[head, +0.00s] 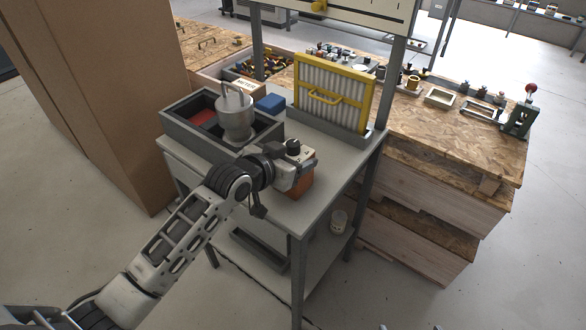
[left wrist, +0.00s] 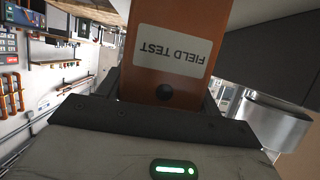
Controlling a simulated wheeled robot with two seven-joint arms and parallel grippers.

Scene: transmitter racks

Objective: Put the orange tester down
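The orange tester (head: 301,186) is at the front right of the grey workbench top (head: 337,168), mostly hidden behind my left gripper (head: 300,172) in the head view. In the left wrist view the orange tester (left wrist: 168,75) carries a white "FIELD TEST" label and sits between the fingers of my left gripper (left wrist: 163,92), which look closed on its sides. Whether its underside touches the bench top cannot be told. My right gripper is not in view.
A grey divided tray (head: 178,130) with a red item and a metal canister (head: 236,117) stand left of my gripper. A blue block (head: 270,103) and a yellow-framed filter (head: 333,93) stand behind. Bare bench top lies right of the gripper.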

